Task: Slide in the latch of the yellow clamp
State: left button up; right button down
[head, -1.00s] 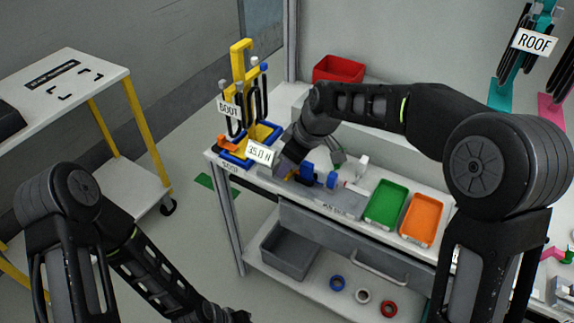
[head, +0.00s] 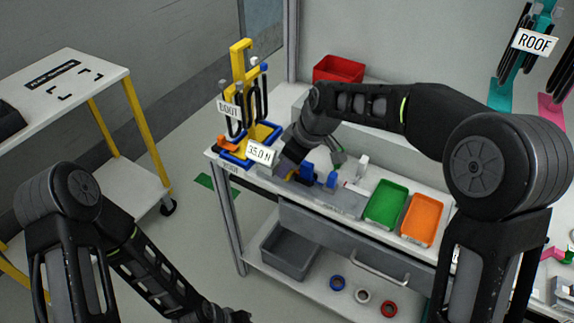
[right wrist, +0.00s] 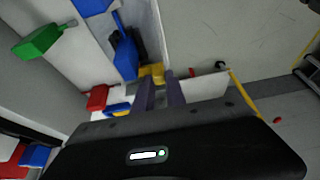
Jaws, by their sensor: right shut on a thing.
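The yellow clamp shows as a small yellow piece (right wrist: 153,73) at the fingertips in the right wrist view, beside a larger blue part (right wrist: 125,55). My right gripper (right wrist: 160,90) is shut on this yellow piece; its two fingers stand a little apart. In the head view my right gripper (head: 284,165) is over the left part of the bench, partly behind a white tag, and hides most of the clamp. I cannot make out the latch. My left gripper (head: 236,316) is low at the bottom edge, and its jaws are unclear.
A yellow rack (head: 240,58) with black hooks stands left of my right gripper. Blue parts (head: 331,180) are just right of it. A green tray (head: 386,204) and an orange tray (head: 422,220) lie farther right. A red bin (head: 338,69) is behind.

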aim_at(291, 171)
jog(key=shift+r, duration=0.1)
jog(key=w+r+g+y+p, duration=0.1)
jog(key=p, duration=0.1)
jog(key=d+r+g+y+p, duration=0.1)
jog(key=g+p, duration=0.1)
jog(key=shift+w+d+m+p, duration=0.1)
jog(key=shift+w+m+p, duration=0.2)
jog(key=shift+w+m, duration=0.1)
jog(key=shift+w+d+r+m+g+y+p, duration=0.15)
jog(key=shift+w+d+g+y+p, duration=0.15)
jog(key=shift+g+y+p, duration=0.3)
jog(key=shift+w+d+r+m+g+y+p, duration=0.15)
jog(key=shift+w+g+y+p, duration=0.2)
jog(key=shift+g+p, duration=0.3)
jog(key=shift+s, duration=0.1)
jog(key=c, duration=1.4)
grip_release()
jog(key=shift+o, duration=0.2)
jog(key=shift+r, duration=0.1)
